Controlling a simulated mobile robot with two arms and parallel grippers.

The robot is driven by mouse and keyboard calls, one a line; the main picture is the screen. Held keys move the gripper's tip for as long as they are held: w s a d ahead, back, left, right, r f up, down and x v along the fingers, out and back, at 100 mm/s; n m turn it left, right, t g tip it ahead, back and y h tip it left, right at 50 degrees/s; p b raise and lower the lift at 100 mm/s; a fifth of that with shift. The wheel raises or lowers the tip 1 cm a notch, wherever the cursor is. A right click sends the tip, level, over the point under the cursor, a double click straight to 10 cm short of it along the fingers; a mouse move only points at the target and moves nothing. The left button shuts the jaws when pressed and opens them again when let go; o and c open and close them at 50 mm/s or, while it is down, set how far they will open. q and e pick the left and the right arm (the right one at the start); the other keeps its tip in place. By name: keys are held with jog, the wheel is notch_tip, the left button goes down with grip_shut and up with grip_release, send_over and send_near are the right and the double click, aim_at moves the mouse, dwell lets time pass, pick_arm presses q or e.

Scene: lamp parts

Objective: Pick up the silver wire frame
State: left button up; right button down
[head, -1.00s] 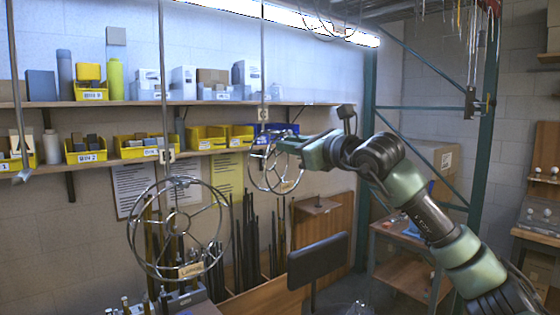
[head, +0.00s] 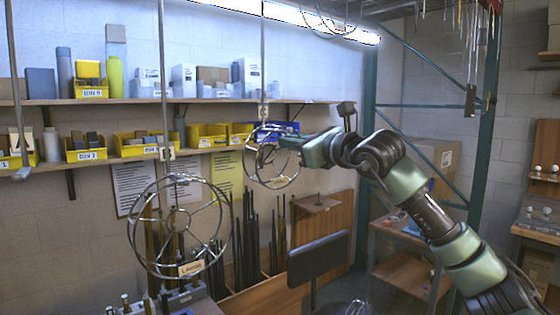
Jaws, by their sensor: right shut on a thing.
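A smaller silver wire frame (head: 271,181) of round rings and spokes is in the middle of the head view, with a small tan tag low on it. My right gripper (head: 291,143) reaches in from the right and is shut on the upper right part of this frame. The frame is in the air, close to the lower end of a hanging rod; I cannot tell whether it touches the rod. A larger silver wire frame (head: 133,232) hangs at the left, with a tag that seems to read LARGE. My left gripper is not in view.
Hanging rods (head: 161,60) come down from above. Shelves (head: 45,102) with yellow bins and boxes line the back wall. Dark upright rods stand below, behind a dark chair back (head: 317,259). A green rack post (head: 368,120) stands behind my right arm.

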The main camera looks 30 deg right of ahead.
jog(key=shift+r, duration=0.15)
dwell(0.7)
jog(key=shift+r, duration=0.5)
jog(key=shift+s+r+b, duration=0.25)
jog(key=shift+r+b, duration=0.25)
jog(key=shift+b, duration=0.05)
jog(key=shift+s+r+b, duration=0.25)
jog(key=shift+r+b, duration=0.2)
jog(key=shift+b, duration=0.1)
jog(key=s+d+b, duration=0.1)
jog(key=s+b, duration=0.5)
jog(key=s, duration=1.1)
jog(key=shift+d+r, duration=0.2)
jog(key=shift+d, duration=0.05)
